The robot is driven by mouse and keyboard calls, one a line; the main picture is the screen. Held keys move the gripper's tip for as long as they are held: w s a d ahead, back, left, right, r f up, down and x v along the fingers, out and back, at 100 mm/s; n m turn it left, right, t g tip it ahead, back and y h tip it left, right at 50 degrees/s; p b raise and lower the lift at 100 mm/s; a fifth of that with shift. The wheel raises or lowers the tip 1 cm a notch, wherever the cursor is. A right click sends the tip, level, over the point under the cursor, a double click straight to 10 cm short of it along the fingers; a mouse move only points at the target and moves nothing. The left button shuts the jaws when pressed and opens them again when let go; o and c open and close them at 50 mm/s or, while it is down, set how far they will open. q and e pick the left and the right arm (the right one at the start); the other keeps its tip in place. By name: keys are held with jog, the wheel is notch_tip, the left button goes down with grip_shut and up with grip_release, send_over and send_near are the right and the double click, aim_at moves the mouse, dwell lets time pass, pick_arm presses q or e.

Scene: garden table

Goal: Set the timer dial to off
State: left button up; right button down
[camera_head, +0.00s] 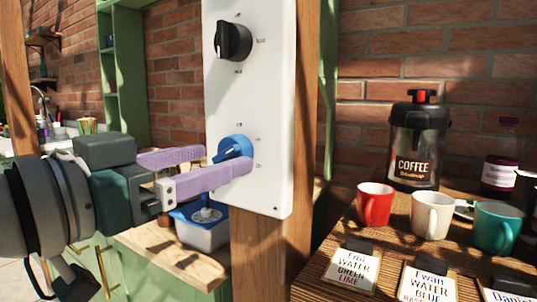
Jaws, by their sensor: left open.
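A white panel (271,110) is fixed on a wooden post. It carries a black dial (234,41) at the top and a blue dial (236,143) lower down. Each dial has small printed labels around it, mostly too small to read; which dial is the timer I cannot tell from the labels. My left gripper (228,160) comes in from the left with its purple fingers apart at the blue dial. The near finger passes in front of the dial's lower part and hides it. Whether the fingers touch the dial I cannot tell. My right gripper is not in view.
A wooden post (257,254) stands under and behind the panel. A blue and white container (203,228) sits on the counter below my gripper. At right, a slatted table holds a coffee dispenser (417,143), a red mug (374,205), a white mug (431,216), a teal mug (496,229) and name cards.

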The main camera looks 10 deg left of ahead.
pick_arm(q)
jog(key=shift+x, duration=0.8)
jog(key=shift+c, duration=0.4)
grip_shut()
